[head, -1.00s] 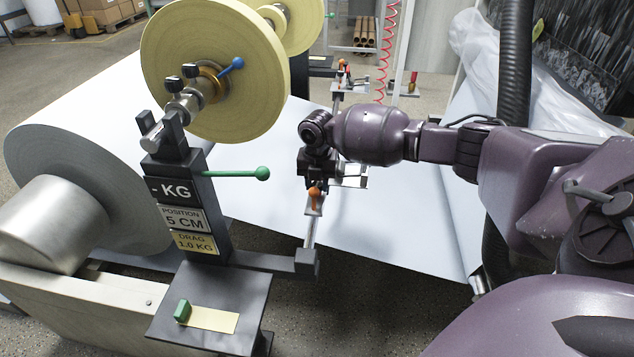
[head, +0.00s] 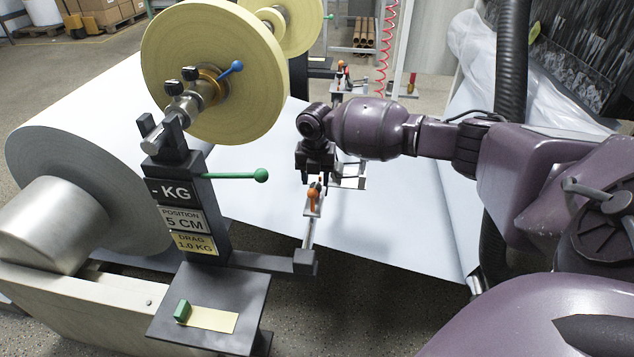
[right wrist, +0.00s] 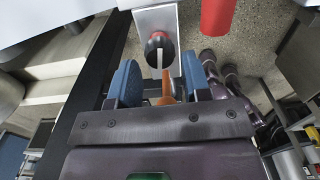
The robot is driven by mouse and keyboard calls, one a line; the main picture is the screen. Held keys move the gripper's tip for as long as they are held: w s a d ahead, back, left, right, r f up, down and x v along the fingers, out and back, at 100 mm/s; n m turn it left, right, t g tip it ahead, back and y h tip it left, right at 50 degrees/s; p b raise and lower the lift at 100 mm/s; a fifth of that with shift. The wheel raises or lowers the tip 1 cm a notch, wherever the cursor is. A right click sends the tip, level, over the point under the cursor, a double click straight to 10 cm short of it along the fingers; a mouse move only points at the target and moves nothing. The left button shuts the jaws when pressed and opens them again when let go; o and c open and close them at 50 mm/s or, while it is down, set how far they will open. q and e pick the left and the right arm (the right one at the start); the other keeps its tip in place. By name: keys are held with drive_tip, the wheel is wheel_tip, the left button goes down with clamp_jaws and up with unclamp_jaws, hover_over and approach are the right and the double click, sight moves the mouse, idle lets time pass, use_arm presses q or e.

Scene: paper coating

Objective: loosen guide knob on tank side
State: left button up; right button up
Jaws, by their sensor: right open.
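An orange guide knob (head: 313,196) sits on a metal guide block on the rail in front of the stand. My right gripper (head: 315,178) is right behind and above it in the head view. In the right wrist view the two blue finger pads of my open right gripper (right wrist: 160,82) stand apart. An orange knob (right wrist: 166,94) shows between them, partly hidden by the gripper body; I cannot tell whether a pad touches it. A round dark and red part with a pale bar (right wrist: 158,47) lies just beyond the fingertips. My left gripper is not in view.
The black stand (head: 205,230) carries a large yellow roll (head: 205,40), with a green-tipped lever (head: 235,175) jutting right. A second guide with an orange knob (head: 341,65) is farther back. White paper web (head: 270,205) runs under the rail. A red cylinder (right wrist: 217,15) is beyond the fingers.

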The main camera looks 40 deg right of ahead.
sight(316, 185)
use_arm(q)
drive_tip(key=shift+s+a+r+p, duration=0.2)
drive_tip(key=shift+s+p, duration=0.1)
drive_tip(key=shift+p, duration=0.55)
use_arm(e)
wheel_tip(316, 185, up, 8)
drive_tip(key=shift+r, duration=0.2)
